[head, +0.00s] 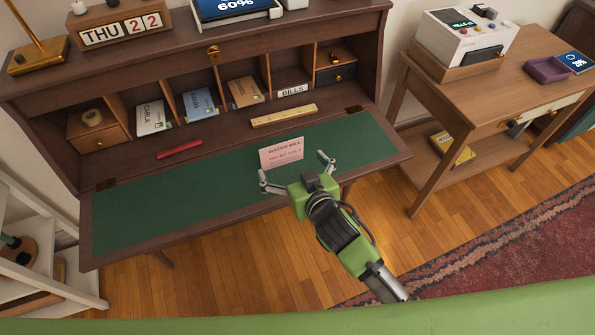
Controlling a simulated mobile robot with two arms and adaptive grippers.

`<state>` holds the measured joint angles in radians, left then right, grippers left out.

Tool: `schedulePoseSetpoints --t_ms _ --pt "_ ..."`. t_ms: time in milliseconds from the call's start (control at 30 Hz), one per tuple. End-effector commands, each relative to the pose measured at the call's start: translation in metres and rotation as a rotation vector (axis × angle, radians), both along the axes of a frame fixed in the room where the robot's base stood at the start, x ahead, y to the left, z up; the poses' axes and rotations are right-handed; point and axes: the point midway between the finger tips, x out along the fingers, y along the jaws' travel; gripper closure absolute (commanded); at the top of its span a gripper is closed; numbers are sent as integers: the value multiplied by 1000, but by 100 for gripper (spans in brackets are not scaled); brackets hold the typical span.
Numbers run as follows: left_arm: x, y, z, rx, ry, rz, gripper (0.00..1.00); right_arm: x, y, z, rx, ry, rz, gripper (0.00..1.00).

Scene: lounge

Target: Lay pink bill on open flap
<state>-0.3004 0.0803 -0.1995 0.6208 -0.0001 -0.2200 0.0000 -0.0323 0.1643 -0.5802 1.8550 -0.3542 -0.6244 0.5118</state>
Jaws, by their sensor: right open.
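The pink bill (282,152), printed "WATER BILL", is at the right half of the desk's open flap (190,205), which has a green surface and a wooden rim. Its lower edge is close to my right gripper. My right gripper (297,170) is open, its two fingers spread on either side of the bill's lower part. I cannot tell whether the bill lies fully flat on the flap or touches a finger. My left gripper is not in the head view.
A red stick-like item (180,149) and a wooden ruler (284,115) lie behind the green surface. A side table (490,90) stands right. The flap's left half is clear.

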Motion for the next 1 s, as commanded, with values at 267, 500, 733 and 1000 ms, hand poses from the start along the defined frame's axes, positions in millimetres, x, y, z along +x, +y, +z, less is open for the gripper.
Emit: schedulePoseSetpoints --t_ms 267,500,733,1000 --pt "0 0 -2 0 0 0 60 -32 -11 13 -1 1 -1 0" --pt "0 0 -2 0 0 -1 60 -39 -13 17 0 0 -1 0" --pt "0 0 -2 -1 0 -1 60 -38 -13 17 0 0 -1 0" --pt "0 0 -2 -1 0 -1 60 -38 -13 17 0 0 0 0"
